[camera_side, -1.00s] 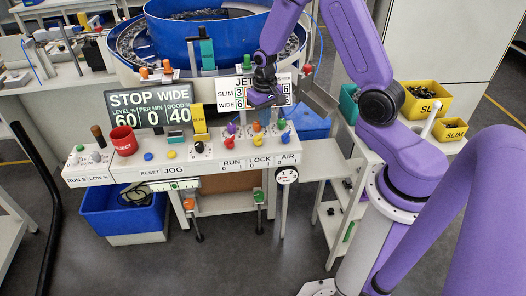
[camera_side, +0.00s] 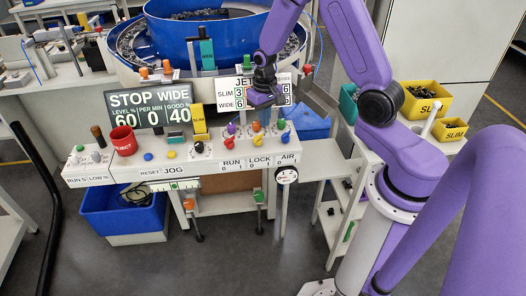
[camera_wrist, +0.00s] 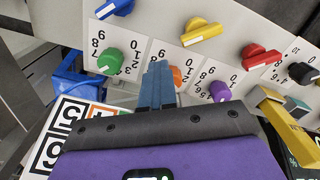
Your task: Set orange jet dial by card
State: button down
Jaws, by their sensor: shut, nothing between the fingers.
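The orange jet dial (camera_side: 256,126) is on the sloped panel between a purple dial (camera_side: 231,128) and a green dial (camera_side: 281,124). In the wrist view the orange dial (camera_wrist: 178,76) is partly hidden behind my fingers, so its setting cannot be read. My gripper (camera_wrist: 159,70) is shut and empty, its blue-grey fingertips over the orange dial's scale, beside the knob; contact cannot be told. In the side view my gripper (camera_side: 259,106) is above the dials. The JET card (camera_side: 228,84), with SLIM and WIDE rows, stands behind; my gripper hides its middle column.
The display (camera_side: 150,105) reads STOP WIDE, 60, 0, 40. Blue (camera_wrist: 117,8), yellow (camera_wrist: 203,33), red (camera_wrist: 260,55) and black (camera_wrist: 303,73) switches sit near the dials. A blue bowl (camera_side: 208,35) is behind.

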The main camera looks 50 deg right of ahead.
jog(key=shift+a+f, duration=0.25)
jog(key=shift+a, duration=0.25)
jog(key=shift+a+f, duration=0.25)
jog(key=shift+a, duration=0.2)
jog(key=shift+w+a, duration=0.25)
jog(key=shift+w, duration=0.15)
jog(key=shift+s+d+r, duration=0.1)
jog(key=shift+s, duration=0.3)
jog(key=shift+d+r, duration=0.1)
jog(key=shift+r, duration=2.85)
